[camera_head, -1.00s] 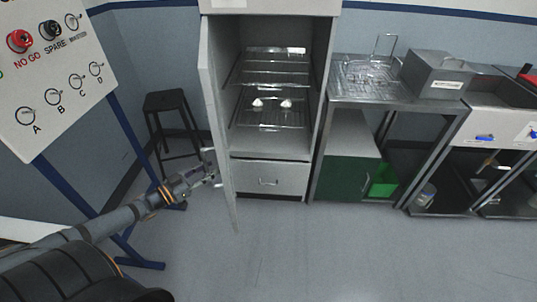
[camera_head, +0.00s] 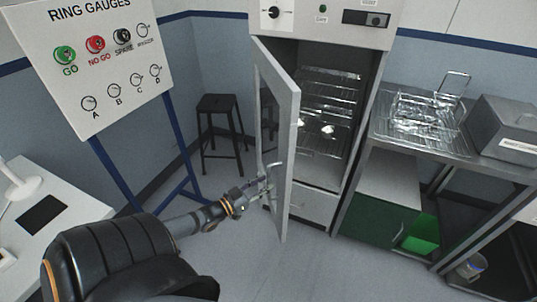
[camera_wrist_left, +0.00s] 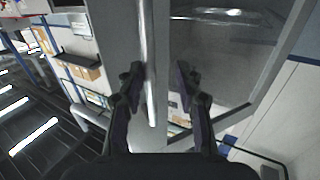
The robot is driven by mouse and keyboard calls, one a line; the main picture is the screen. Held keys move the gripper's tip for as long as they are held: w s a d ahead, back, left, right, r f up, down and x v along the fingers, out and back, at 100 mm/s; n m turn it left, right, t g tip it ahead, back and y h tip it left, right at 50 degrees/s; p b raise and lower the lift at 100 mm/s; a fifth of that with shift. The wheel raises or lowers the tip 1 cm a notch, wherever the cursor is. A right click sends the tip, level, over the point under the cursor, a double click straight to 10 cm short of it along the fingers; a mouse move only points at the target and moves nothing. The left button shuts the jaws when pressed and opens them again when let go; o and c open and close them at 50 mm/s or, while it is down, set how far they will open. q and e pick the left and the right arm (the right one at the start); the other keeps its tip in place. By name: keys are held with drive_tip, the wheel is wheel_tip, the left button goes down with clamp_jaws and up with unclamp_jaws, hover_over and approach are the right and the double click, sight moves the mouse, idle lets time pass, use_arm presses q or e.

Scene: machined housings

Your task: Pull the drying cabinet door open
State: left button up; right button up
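The drying cabinet (camera_head: 348,20) stands at the back centre of the head view. Its door (camera_head: 291,125), with a grey frame and dark window, is swung well open to the left and shows its outer face. My left gripper (camera_head: 264,185) is at the door handle (camera_head: 270,167) on that face. In the left wrist view the bar handle (camera_wrist_left: 151,70) runs between the fingers of my left gripper (camera_wrist_left: 160,88). The fingers are apart, with a visible gap on the right of the bar. My right gripper is not in view.
Inside the cabinet are wire shelves (camera_head: 325,95) with small white pieces. A ring gauge board (camera_head: 105,70) and a black stool (camera_head: 220,105) stand left. A steel bench (camera_head: 410,135) stands right. The floor before the cabinet is clear.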

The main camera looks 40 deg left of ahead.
use_arm(q)
drive_tip(key=shift+s+a, duration=0.1)
drive_tip(key=shift+s, duration=0.05)
drive_tip(key=s+a+p, duration=0.4)
drive_tip(key=s+a, duration=0.4)
drive_tip(key=shift+a, duration=0.3)
idle(0.7)
drive_tip(key=shift+s, duration=0.1)
